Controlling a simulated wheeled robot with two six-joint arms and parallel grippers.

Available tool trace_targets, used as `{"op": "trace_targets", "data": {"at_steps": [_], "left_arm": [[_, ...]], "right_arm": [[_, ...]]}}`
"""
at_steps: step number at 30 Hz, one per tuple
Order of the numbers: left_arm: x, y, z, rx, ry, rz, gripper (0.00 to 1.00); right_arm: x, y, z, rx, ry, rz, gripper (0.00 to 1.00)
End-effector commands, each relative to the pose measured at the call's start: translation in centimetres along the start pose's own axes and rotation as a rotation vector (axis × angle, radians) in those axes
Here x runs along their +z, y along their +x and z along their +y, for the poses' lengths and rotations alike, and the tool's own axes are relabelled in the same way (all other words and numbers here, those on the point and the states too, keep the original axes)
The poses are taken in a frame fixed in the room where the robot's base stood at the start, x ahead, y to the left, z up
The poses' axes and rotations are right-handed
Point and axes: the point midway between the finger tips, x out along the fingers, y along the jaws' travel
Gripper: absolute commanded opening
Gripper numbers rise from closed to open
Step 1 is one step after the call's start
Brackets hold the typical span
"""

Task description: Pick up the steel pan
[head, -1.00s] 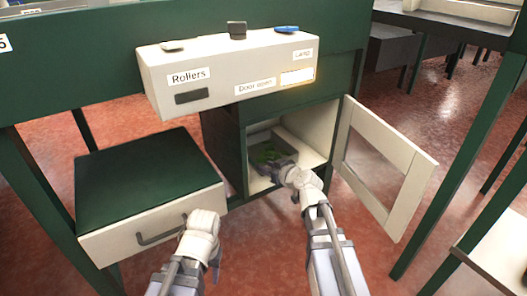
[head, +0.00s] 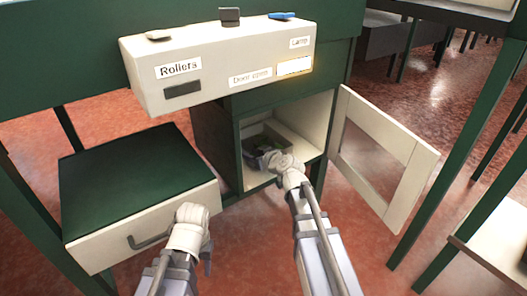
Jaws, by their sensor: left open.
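The steel pan (head: 255,141) is a dark, shallow vessel with something green in it. It sits inside the open cabinet (head: 231,158) under the control box, and its near right part is hidden by my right gripper. My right gripper (head: 272,158) reaches into the cabinet opening at the pan's near side. Its fingers are too small and covered to tell whether they are open or shut, or touching the pan. My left gripper (head: 194,212) is open in front of the drawer (head: 195,207), just right of the drawer's handle (head: 150,240); its fingertips are hard to make out.
The cabinet door (head: 415,175) stands open to the right, beside my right arm. The control box (head: 215,60) with labels and a lit panel hangs above the cabinet. Green table legs (head: 478,205) stand at the right. Red floor shows between them.

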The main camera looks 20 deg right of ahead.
Motion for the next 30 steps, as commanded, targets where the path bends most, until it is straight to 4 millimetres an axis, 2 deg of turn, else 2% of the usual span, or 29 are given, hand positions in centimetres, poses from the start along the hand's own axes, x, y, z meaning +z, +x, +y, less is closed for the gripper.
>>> {"op": "trace_targets", "data": {"at_steps": [11, 19, 27, 30], "left_arm": [[-0.1, 2.0, 0.2, 0.000, -0.004, 0.000, 0.47], [-0.1, 1.9, 0.2, 0.000, -0.005, 0.000, 0.47], [-0.1, 1.9, 0.2, 0.000, -0.005, 0.000, 0.47], [-0.1, 1.9, 0.2, 0.000, -0.005, 0.000, 0.47]], "right_arm": [[0.1, 4.9, 0.2, -0.001, -0.001, 0.000, 0.40], [0.0, 5.0, 0.1, 0.000, -0.001, 0.000, 0.39], [0.0, 5.0, 0.1, 0.000, -0.001, 0.000, 0.09], [0.0, 5.0, 0.1, 0.000, -0.001, 0.000, 0.00]]}}
